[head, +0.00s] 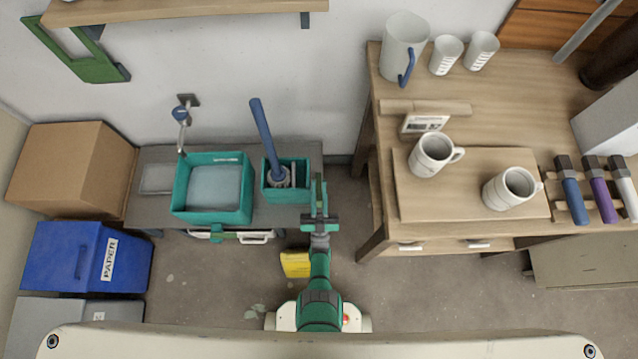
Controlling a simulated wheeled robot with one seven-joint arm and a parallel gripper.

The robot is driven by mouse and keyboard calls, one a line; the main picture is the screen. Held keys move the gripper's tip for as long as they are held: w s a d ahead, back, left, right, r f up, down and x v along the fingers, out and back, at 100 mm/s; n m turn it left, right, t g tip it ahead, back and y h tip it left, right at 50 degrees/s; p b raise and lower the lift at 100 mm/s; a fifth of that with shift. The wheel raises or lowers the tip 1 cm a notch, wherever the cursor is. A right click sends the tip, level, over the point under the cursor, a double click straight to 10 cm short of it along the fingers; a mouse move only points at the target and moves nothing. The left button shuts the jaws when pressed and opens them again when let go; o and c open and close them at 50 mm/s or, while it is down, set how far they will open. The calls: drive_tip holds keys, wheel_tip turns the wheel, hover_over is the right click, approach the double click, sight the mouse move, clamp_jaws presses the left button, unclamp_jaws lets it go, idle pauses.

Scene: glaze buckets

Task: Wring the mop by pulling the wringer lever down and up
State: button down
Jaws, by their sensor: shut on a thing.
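The mop stands in a teal wringer bucket (272,196) on the low grey bench, its blue handle (265,135) leaning up and to the left. The grey mop head (278,178) sits inside the bucket. The wringer lever (318,190) appears as a thin teal upright piece just right of the bucket. My gripper (319,213) is at the bucket's right side and is shut on the lever; its fingers partly hide where they meet it.
A teal basin (212,215) of water stands left of the bucket under a tap (183,115). A wooden table (385,222) with mugs and coloured tools is close on the right. A yellow object (296,264) lies on the floor beside my arm. Boxes stand at left.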

sight(320, 198)
drive_tip(key=c, duration=1.7)
unclamp_jaws()
drive_tip(key=shift+w, duration=0.1)
drive_tip(key=shift+o, duration=0.2)
drive_tip(key=shift+s+f, duration=0.2)
drive_tip(key=shift+s, duration=0.05)
drive_tip(key=shift+v, duration=0.75)
drive_tip(key=shift+s+d+f, duration=0.1)
drive_tip(key=shift+s+f, duration=0.25)
drive_tip(key=shift+s, duration=0.15)
drive_tip(key=s, duration=1.1)
drive_tip(key=shift+s+d, duration=0.2)
drive_tip(key=shift+s, duration=0.2)
